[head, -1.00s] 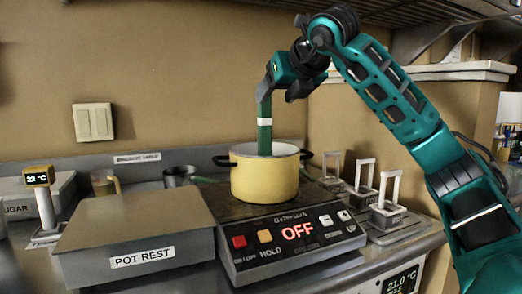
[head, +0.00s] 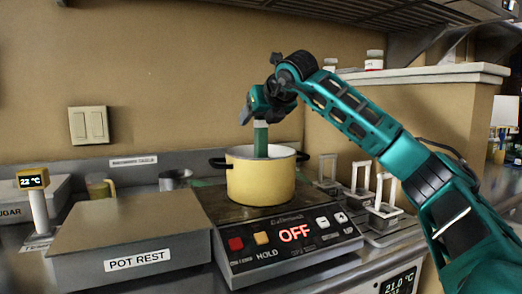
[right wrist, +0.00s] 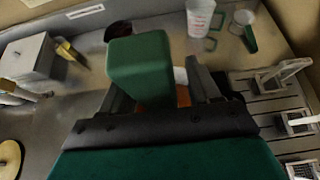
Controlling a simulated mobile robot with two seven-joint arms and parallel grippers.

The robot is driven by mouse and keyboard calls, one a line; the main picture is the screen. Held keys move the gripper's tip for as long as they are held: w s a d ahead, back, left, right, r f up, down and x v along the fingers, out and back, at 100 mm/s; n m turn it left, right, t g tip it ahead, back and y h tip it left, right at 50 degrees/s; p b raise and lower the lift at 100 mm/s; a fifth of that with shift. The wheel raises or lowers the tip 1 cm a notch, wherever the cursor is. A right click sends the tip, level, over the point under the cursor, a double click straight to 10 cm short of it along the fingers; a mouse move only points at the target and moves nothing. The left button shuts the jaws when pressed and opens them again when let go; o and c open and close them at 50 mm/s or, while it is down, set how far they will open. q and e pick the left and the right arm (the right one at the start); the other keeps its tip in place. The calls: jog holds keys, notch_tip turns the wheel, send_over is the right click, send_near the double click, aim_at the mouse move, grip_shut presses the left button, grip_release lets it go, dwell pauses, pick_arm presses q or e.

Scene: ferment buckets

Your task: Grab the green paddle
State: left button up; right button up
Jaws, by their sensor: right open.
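The green paddle (head: 261,142) stands nearly upright in the yellow pot (head: 262,183), with a white band below its upper part. Its lower end is hidden inside the pot. My right gripper (head: 259,110) is open at the paddle's upper end, above the pot. In the right wrist view, the paddle's thick green handle end (right wrist: 140,68) rises between the two dark fingers of the gripper (right wrist: 163,88). I cannot tell whether either finger touches it. My left gripper is not in view.
The pot sits on a hot plate (head: 222,262) reading OFF. A flat pot rest (head: 130,226) lies left of it. White-handled holders (head: 361,180) stand at the right. A metal cup (head: 175,179) and a thermometer stand (head: 40,210) are at the left.

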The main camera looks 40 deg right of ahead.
jog(key=shift+c, duration=0.4)
grip_shut()
jog(key=shift+r, duration=0.1)
